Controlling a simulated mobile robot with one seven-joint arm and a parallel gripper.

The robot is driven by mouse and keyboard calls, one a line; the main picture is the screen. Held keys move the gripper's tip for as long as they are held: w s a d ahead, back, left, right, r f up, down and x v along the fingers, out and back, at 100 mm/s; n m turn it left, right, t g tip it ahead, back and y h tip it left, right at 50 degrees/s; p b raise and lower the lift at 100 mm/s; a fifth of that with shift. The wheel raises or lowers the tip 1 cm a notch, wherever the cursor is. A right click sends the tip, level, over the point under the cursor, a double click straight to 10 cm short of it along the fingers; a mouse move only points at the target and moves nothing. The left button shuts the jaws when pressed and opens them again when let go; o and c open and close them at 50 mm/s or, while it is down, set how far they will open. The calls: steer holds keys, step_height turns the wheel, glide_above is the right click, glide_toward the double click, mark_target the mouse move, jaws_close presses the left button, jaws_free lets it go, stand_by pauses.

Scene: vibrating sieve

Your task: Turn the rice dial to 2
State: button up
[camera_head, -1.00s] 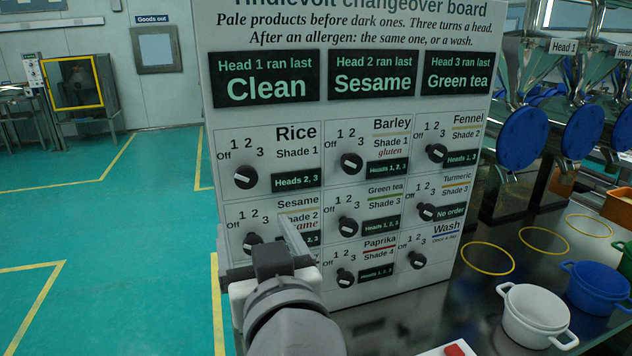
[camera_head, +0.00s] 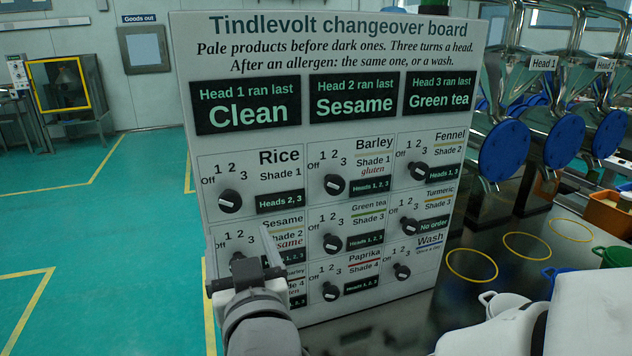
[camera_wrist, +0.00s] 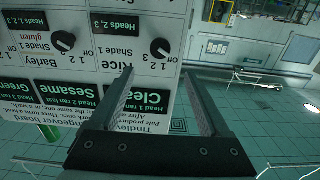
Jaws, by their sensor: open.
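The changeover board (camera_head: 325,170) stands upright in front of me. Its black rice dial (camera_head: 230,201) is at the upper left of the dial grid, with a white pointer lying nearly sideways toward the Off side. My gripper (camera_head: 241,250) is open, below the rice dial and in front of the sesame dial (camera_head: 238,261), which it partly covers. In the upside-down wrist view, the rice dial (camera_wrist: 160,48) appears just beyond the gap between my two fingertips (camera_wrist: 158,74). The fingers hold nothing, and I see no contact with the dial.
The barley dial (camera_head: 334,185) is right of the rice dial, with other dials below. Pots, including a white one (camera_head: 500,303), and yellow rings (camera_head: 472,265) are on the dark counter at right. Open green floor lies left of the board.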

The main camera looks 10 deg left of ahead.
mark_target(230, 202)
steer(key=x, duration=1.2)
steer(key=shift+f, duration=0.1)
jaws_close()
